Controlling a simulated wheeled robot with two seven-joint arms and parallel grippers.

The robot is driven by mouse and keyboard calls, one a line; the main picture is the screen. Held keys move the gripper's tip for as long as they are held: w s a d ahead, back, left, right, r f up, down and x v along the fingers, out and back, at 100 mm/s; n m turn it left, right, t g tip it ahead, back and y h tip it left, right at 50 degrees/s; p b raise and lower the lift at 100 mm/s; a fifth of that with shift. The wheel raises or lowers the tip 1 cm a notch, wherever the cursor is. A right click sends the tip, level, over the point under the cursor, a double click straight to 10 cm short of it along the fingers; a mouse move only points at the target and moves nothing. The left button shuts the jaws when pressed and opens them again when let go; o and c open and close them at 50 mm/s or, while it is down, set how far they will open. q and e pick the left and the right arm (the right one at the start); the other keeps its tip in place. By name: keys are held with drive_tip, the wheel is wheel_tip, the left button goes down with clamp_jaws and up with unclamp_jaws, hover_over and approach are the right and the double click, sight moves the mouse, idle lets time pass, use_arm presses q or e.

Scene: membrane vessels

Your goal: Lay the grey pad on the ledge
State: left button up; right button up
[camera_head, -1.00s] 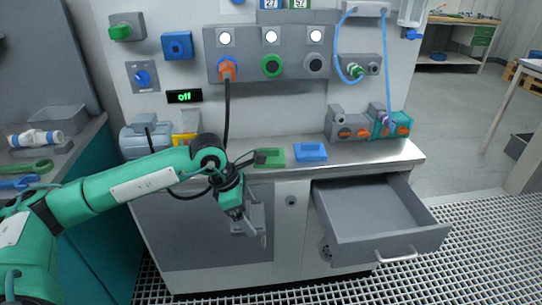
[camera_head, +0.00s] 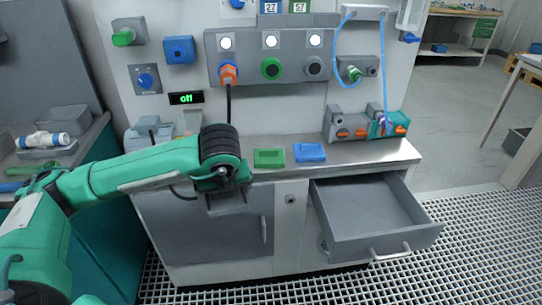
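The ledge (camera_head: 345,153) is the steel counter top in front of the grey-white panel. A green pad (camera_head: 269,158) and a blue pad (camera_head: 310,152) lie side by side on it. I cannot make out a separate grey pad with certainty. My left gripper (camera_head: 228,205) is in front of the cabinet, just below the counter edge and left of the green pad. My own wrist partly covers it, so its fingers and anything between them cannot be told apart. My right gripper is not in view.
An open, empty grey drawer (camera_head: 375,215) juts out below the counter on the right. Grey and teal units (camera_head: 345,126) with orange knobs stand at the counter's right end. An orange plug (camera_head: 228,72) with a hanging black cable is in the panel. The counter right of the blue pad is bare.

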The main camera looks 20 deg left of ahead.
use_arm(q)
drive_tip(key=n, duration=0.1)
drive_tip(key=r+n, duration=0.1)
drive_tip(key=shift+s+a+r+n+g+y, duration=0.1)
drive_tip(key=shift+a+r+n+g+y, duration=0.05)
drive_tip(key=shift+a+n+g+y, duration=0.2)
drive_tip(key=shift+w+a, duration=0.2)
drive_tip(key=shift+w, duration=0.1)
drive_tip(key=w+a, duration=0.2)
drive_tip(key=w, duration=0.3)
drive_tip(key=w+a+f+p, duration=0.1)
drive_tip(key=w+a, duration=0.2)
drive_tip(key=w, duration=0.3)
drive_tip(key=w+a+p, duration=0.1)
drive_tip(key=w+a, duration=0.2)
drive_tip(key=w, duration=0.3)
drive_tip(key=shift+f, duration=0.3)
wheel_tip(320, 180, down, 4)
drive_tip(key=shift+s+f+p, duration=0.1)
drive_tip(key=shift+s+p, duration=0.05)
drive_tip(key=shift+p, duration=0.35)
drive_tip(key=shift+f, duration=0.35)
drive_tip(key=shift+w+a+f, duration=0.1)
drive_tip(key=shift+w+f, duration=0.15)
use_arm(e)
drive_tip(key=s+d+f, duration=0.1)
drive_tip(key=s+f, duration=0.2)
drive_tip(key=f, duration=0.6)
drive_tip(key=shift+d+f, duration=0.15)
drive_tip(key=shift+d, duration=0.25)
